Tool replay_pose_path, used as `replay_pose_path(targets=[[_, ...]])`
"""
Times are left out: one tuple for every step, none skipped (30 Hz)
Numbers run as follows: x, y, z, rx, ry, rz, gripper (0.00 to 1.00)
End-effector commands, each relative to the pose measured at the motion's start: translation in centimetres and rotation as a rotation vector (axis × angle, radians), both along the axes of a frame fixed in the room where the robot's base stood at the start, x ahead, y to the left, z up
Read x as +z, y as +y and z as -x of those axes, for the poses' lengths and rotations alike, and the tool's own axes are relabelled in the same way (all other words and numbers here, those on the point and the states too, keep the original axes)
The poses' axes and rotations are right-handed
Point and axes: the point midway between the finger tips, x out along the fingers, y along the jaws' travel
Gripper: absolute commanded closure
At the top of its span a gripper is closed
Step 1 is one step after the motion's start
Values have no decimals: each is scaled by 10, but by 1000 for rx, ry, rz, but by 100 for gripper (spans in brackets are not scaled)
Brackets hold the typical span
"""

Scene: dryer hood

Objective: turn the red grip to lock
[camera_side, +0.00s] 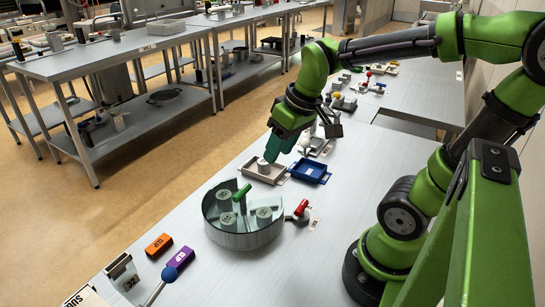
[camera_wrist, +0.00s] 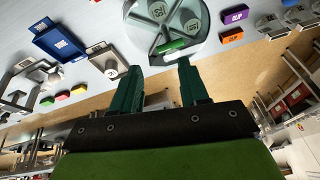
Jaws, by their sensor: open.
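The red grip (camera_side: 301,208) stands on a small pale base just right of the round glass hood (camera_side: 244,238) in the side view. I cannot make out the red grip in the wrist view. The hood holds several grey discs, and a green grip (camera_side: 243,193) shows at its top; the green grip also shows in the wrist view (camera_wrist: 172,46). My gripper (camera_side: 271,155) hangs behind the hood, over the beige tray, apart from the red grip. In the wrist view my gripper (camera_wrist: 160,66) has its two dark green fingers apart, with nothing held between them.
A beige tray (camera_side: 278,180) with a grey piece and a blue tray (camera_side: 310,171) lie behind the hood. An orange block (camera_side: 159,245) and a purple block (camera_side: 180,257) lie to its left, near a blue-knobbed lever (camera_side: 169,274).

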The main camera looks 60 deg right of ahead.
Motion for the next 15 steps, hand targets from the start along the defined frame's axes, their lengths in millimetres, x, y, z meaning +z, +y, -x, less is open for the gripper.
replay_pose_path(targets=[[-5,-11,-4,89,56,42,56],[-8,-16,-6,154,85,68,56],[-11,-23,-7,246,125,97,56],[-13,-29,-8,316,155,117,56],[-15,-34,-9,389,183,135,56],[-17,-40,-10,486,218,153,56],[-19,-45,-10,562,243,164,56],[-20,-50,-11,639,267,173,56],[-22,-56,-11,740,295,182,56],[-23,-59,-11,816,316,185,56],[-24,-63,-11,895,333,188,56],[-24,-68,-11,999,352,190,56],[-25,-71,-11,1075,364,188,56],[-24,-74,-11,1152,374,189,56],[-24,-76,-11,1249,382,186,56]])
